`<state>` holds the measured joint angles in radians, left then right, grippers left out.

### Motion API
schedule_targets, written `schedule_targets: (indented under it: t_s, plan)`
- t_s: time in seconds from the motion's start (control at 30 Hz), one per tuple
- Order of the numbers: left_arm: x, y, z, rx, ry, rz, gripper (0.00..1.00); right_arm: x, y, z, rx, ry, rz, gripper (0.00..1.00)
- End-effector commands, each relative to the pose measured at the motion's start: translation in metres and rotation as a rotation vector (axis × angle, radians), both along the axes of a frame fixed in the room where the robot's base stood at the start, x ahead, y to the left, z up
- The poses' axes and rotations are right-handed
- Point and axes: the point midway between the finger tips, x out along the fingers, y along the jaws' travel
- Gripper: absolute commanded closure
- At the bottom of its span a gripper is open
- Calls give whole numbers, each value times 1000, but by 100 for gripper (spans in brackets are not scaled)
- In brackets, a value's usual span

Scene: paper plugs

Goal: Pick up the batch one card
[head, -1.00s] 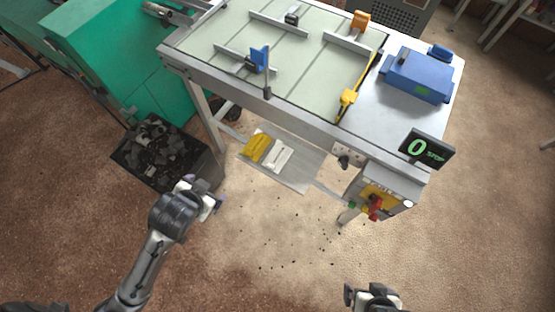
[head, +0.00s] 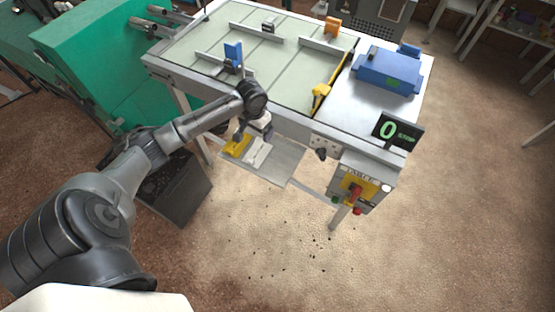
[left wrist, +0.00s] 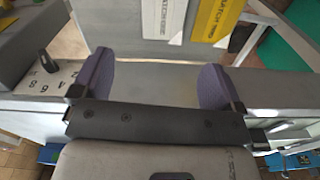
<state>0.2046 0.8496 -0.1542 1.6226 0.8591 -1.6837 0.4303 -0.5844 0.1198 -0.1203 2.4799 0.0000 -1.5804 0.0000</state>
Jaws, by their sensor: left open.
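A white card (head: 257,152) and a yellow card (head: 237,144) lie side by side on a grey shelf (head: 285,168) below the table's front edge. In the left wrist view the white card (left wrist: 163,18) and the yellow card (left wrist: 217,18) show at the top. Both carry print too small to read, so I cannot tell which is batch one. My left gripper (head: 248,130) is above the cards in the head view and partly covers them. In the left wrist view its two purple fingertips (left wrist: 155,82) are wide apart with no card between them. My right gripper is out of view.
The table (head: 275,75) above holds a blue device (head: 388,72), rails and blue and orange stops. Its front edge is close to my left arm. A dark scrap bin (head: 175,188) stands under that arm. A control box (head: 358,188) hangs right of the shelf.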

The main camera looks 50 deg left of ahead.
Motion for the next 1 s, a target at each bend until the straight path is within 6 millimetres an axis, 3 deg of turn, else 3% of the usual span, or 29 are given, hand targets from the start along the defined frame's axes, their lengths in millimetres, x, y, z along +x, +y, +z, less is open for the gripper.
schedule_targets:
  t_s: [0.23,0.7,1.0]
  plan:
    - [-2,-3,-7,-11,13,112,7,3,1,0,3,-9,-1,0]
    - [-3,-3,-78,-10,11,118,7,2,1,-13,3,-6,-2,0]
    - [-3,-3,-89,-9,11,117,7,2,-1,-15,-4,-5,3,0]
